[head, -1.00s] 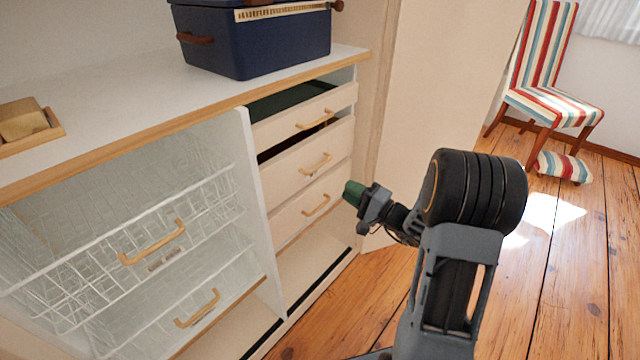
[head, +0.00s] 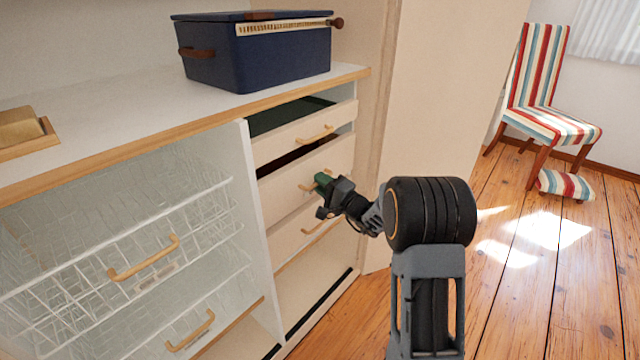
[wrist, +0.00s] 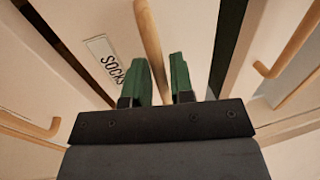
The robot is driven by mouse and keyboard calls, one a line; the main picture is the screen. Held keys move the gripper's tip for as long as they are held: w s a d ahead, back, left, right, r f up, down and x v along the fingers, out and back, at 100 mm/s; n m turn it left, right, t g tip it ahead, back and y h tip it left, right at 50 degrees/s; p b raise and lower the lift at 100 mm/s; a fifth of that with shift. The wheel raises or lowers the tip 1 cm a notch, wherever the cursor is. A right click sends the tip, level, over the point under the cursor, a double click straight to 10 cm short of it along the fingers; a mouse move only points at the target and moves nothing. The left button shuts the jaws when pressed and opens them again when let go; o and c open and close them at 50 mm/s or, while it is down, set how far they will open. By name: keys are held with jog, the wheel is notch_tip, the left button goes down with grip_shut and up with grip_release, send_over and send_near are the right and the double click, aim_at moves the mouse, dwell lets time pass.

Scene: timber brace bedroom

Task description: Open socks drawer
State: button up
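The socks drawer (head: 285,190) is the middle of three cream drawers in the right part of the cabinet. Its "SOCKS" label (wrist: 107,60) shows in the wrist view, left of a wooden bar handle (wrist: 150,35). My gripper (head: 322,180) is at this handle in the head view and partly hides it. In the wrist view my gripper (wrist: 160,75) has its two green fingers apart, one on each side of the handle, with a gap visible. A dark gap shows above the drawer's front.
The top drawer (head: 290,138) stands partly out just above, and a lower drawer (head: 290,232) is below. Wire baskets (head: 120,250) are at left. A blue box (head: 255,55) stands on the cabinet top. Wood floor (head: 540,290) is open at right, before a striped chair (head: 550,100).

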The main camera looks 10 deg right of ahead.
jog(key=shift+w+a, duration=0.2)
jog(key=shift+w, duration=0.05)
grip_shut()
dwell(0.3)
